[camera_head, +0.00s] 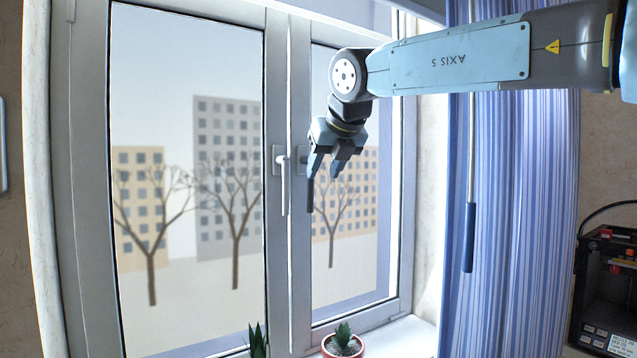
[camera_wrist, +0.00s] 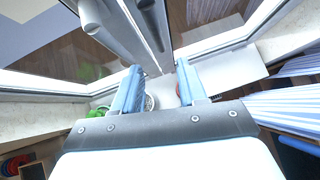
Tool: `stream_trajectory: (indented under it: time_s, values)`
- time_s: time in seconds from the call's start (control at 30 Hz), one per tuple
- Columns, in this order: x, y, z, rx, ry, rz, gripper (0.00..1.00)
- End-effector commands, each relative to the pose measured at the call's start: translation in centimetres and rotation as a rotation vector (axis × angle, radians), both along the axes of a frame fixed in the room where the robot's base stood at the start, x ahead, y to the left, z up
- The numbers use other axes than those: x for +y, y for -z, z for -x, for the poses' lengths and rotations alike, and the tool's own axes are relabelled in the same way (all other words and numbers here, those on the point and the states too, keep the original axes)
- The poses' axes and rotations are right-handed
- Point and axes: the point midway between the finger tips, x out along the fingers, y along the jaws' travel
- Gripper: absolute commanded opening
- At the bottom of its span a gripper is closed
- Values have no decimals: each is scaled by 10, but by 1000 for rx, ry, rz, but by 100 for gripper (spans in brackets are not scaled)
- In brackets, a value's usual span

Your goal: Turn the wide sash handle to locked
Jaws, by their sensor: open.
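The wide left sash (camera_head: 190,160) of the window appears closed. Its white sash handle (camera_head: 284,185) is on the sash's right stile, with the lever hanging straight down. My gripper (camera_head: 324,176) is open and empty, pointing down in front of the narrower right sash, to the right of the handle. The gripper seems apart from the handle. In the wrist view, the two blue fingers of my gripper (camera_wrist: 158,78) are spread. A pale rounded bar (camera_wrist: 108,25), likely a handle, shows beyond them at upper left. A second handle plate (camera_head: 302,157) on the right sash is partly hidden.
Potted plants stand on the sill, one in a red pot (camera_head: 343,345) below my gripper and another green plant (camera_head: 258,341) to its left. A blue striped curtain (camera_head: 520,200) and a hanging rod (camera_head: 469,235) are at right. A black machine (camera_head: 607,290) stands lower right.

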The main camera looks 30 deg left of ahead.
Motion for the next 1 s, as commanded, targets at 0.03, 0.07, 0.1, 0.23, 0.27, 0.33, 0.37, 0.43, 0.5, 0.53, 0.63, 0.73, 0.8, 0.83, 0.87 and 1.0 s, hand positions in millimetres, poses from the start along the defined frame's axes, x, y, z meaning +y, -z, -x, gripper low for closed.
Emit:
stream_trajectory:
  time_s: [0.03,0.07,0.1,0.23,0.27,0.33,0.37,0.43,0.5,0.53,0.63,0.73,0.8,0.83,0.87,1.0]
  values:
    - [-4,-5,2,-1,3,-1,42]
    - [-6,-7,3,-1,3,-1,42]
    - [-8,-9,4,-1,3,-1,42]
    - [-11,-13,7,1,1,0,42]
    - [-11,-13,8,1,-1,0,42]
    - [-12,-14,8,1,-1,0,42]
    - [-12,-14,8,1,-1,0,42]
    - [-12,-14,8,1,-1,0,42]
    - [-12,-14,8,1,-1,0,42]
    - [-12,-14,8,1,-1,0,42]
    - [-12,-14,8,1,0,-1,42]
    - [-12,-14,8,1,0,-1,42]
    - [-12,-14,8,0,0,0,42]
    - [-12,-14,7,-4,1,0,42]
    - [-13,-14,6,-13,3,2,42]
    - [-25,-16,-13,-147,26,27,42]
